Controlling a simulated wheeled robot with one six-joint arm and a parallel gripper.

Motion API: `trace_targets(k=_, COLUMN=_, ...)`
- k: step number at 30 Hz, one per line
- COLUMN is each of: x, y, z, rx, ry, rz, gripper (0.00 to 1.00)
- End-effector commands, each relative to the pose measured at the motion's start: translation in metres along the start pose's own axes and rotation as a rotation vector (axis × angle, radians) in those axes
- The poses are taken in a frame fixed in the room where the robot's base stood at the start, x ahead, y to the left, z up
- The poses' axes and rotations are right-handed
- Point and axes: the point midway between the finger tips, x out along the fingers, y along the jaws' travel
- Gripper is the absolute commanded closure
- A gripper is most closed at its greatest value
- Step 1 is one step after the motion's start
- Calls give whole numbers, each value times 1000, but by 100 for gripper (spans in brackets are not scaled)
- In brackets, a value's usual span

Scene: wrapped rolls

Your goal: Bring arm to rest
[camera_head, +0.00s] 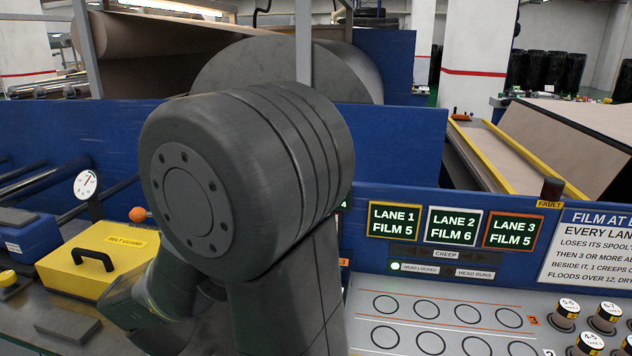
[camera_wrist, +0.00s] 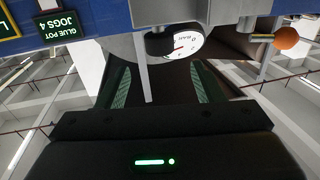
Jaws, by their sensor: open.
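My arm fills the middle of the head view, its large dark joint in front of the blue machine (camera_head: 405,150). My gripper (camera_wrist: 160,68) shows in the wrist view with its two fingers apart and nothing between them that it holds. In that view the picture is upside down, and a white dial gauge (camera_wrist: 182,46) and an orange ball knob (camera_wrist: 286,38) lie beyond the fingers. In the head view the gripper's fingers are hidden or cannot be made out.
A yellow belt guard (camera_head: 95,262) with a black handle stands at left, near the dial gauge (camera_head: 87,185) and orange knob (camera_head: 138,214). Lane signs (camera_head: 394,222) hang at right above a pale panel (camera_head: 380,335) with ringed spots. Several small labelled spools (camera_head: 567,312) stand at lower right.

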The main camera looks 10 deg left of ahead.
Motion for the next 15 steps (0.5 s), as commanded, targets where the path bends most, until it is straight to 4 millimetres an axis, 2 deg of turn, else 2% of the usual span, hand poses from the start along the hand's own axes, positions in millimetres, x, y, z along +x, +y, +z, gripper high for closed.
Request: trace_targets(k=15, x=94, y=1, z=-1, rx=-2, ry=-1, rz=4, gripper=39)
